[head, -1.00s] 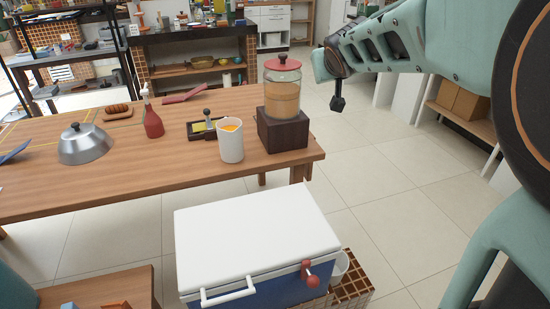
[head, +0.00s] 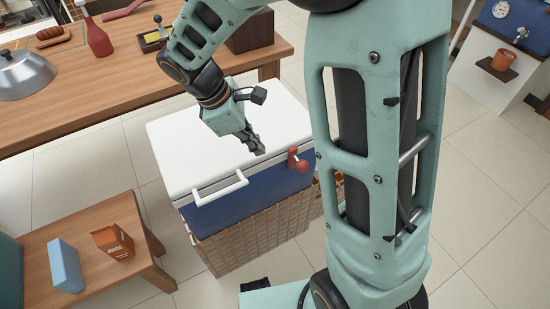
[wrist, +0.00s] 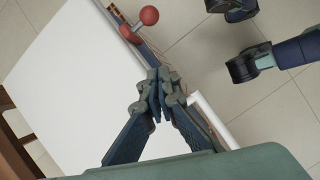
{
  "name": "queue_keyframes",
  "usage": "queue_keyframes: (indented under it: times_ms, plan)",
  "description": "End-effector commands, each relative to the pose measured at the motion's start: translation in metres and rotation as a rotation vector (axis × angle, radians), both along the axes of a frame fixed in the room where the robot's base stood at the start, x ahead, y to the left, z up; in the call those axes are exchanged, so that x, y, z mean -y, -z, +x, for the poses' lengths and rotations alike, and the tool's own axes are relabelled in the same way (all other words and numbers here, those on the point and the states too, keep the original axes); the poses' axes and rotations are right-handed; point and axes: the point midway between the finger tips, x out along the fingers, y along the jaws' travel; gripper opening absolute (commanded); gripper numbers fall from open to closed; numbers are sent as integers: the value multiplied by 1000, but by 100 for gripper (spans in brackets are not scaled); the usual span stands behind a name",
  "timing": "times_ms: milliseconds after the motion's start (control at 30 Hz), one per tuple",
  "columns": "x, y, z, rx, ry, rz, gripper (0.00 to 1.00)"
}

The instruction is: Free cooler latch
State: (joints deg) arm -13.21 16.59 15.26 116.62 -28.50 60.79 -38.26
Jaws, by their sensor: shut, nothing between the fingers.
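The cooler (head: 228,150) has a white lid, shut, on a blue body. In the wrist view the red knob (wrist: 149,15) is at the top, beyond my fingertips. A white bar handle (head: 221,190) is on the front, left of the latch. My gripper (head: 258,149) is shut and empty, above the lid near its front edge, between handle and latch. In the wrist view my gripper (wrist: 158,82) shows its fingertips together, apart from the latch.
A wooden table (head: 105,100) stands behind the cooler, with a metal dome (head: 24,75) and a red bottle (head: 95,36). A low wooden stand (head: 92,262) at front left holds a blue block (head: 66,266) and an orange-brown box (head: 114,242). Tiled floor is open to the right.

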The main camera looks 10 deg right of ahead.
Motion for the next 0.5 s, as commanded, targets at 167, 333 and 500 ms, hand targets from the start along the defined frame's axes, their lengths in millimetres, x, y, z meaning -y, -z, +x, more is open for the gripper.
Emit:
queue_keyframes:
  times_ms: [167,333,500]
  plan:
    - [9,21,-1,-6,0,-2,0]
    - [22,56,0,-5,1,-1,0]
    - [36,89,1,-4,2,-2,0]
